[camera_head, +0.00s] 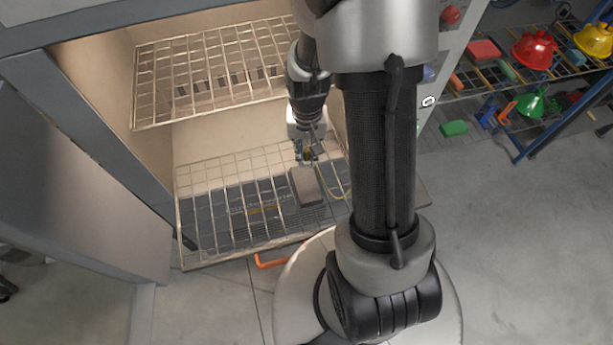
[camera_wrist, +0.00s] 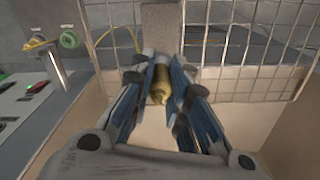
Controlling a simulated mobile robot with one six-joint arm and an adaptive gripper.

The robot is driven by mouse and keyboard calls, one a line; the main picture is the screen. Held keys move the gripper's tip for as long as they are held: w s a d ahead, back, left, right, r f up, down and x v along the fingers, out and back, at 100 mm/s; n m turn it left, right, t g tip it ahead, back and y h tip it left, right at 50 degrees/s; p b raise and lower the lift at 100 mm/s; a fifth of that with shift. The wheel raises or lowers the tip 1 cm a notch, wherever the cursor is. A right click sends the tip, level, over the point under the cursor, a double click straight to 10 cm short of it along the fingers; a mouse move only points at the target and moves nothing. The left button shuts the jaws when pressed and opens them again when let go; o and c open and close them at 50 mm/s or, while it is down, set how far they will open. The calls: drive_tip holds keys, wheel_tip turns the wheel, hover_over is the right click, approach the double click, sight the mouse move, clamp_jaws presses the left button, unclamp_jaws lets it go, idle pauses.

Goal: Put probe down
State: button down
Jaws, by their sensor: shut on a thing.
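The probe, a brass-coloured cylinder (camera_wrist: 160,84), is between the fingers of my gripper (camera_wrist: 160,88) in the wrist view. In the head view my gripper (camera_head: 306,156) is inside the open cabinet, above the lower wire rack (camera_head: 215,215). It is shut on the probe, which shows there only as a small yellowish spot. A grey-brown block (camera_head: 307,187) stands at the lower rack just beyond the fingertips; it also shows in the wrist view (camera_wrist: 161,30). A thin yellow cable (camera_head: 338,192) runs beside the block. Whether the probe touches the block cannot be told.
An upper wire rack (camera_head: 205,70) hangs over the lower one. The cabinet's left wall and door (camera_head: 75,170) bound the left side. Shelves with coloured hoods, one red (camera_head: 533,50), stand at right. A green round fitting (camera_wrist: 70,40) is left in the wrist view.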

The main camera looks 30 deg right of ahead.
wheel_tip(320, 180, down, 12)
drive_tip(key=shift+b, duration=1.25)
drive_tip(key=shift+f, duration=0.25)
drive_tip(key=c, duration=1.6)
unclamp_jaws()
drive_tip(key=shift+r, duration=0.1)
drive_tip(key=shift+o, duration=0.2)
